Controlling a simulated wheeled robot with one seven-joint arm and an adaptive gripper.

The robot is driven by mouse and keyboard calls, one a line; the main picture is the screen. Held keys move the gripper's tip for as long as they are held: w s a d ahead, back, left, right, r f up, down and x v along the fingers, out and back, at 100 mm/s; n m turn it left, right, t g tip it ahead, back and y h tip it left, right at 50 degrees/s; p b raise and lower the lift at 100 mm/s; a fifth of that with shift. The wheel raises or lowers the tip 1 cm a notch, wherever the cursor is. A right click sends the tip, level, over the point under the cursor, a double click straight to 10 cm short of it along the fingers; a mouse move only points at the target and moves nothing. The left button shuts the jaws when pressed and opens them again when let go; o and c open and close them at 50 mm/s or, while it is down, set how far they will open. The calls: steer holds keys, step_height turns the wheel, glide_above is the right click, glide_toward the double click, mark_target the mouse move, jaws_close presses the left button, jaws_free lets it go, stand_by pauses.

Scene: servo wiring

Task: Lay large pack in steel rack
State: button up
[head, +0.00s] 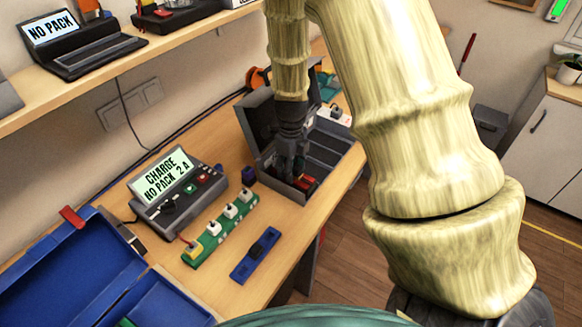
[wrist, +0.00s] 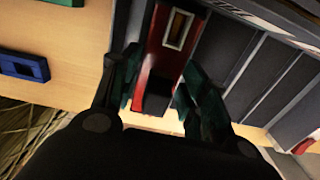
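The steel rack (head: 330,160) is a grey open case with a raised back and long dark slots, at the middle of the bench in the head view. Its slots and dividers (wrist: 245,65) show on the right in the wrist view. A red pack (wrist: 160,60) with a cream-framed window lies along the rack's near-left slot; it shows small in the head view (head: 306,182). My gripper (wrist: 164,58) points down into the rack, with its dark green fingers against both sides of the pack. The pack's underside is hidden, so I cannot tell whether it touches the slot floor.
A charger (head: 177,192) reads "CHARGE NO PACK 2 A". A green power strip (head: 220,230) and a blue block (head: 255,254) lie left of the rack. An open blue case (head: 60,262) is at lower left. A shelf (head: 190,38) runs above.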

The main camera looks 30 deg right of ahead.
steer(key=shift+r+b, duration=0.85)
steer(key=shift+r, duration=3)
steer(key=shift+a, duration=0.1)
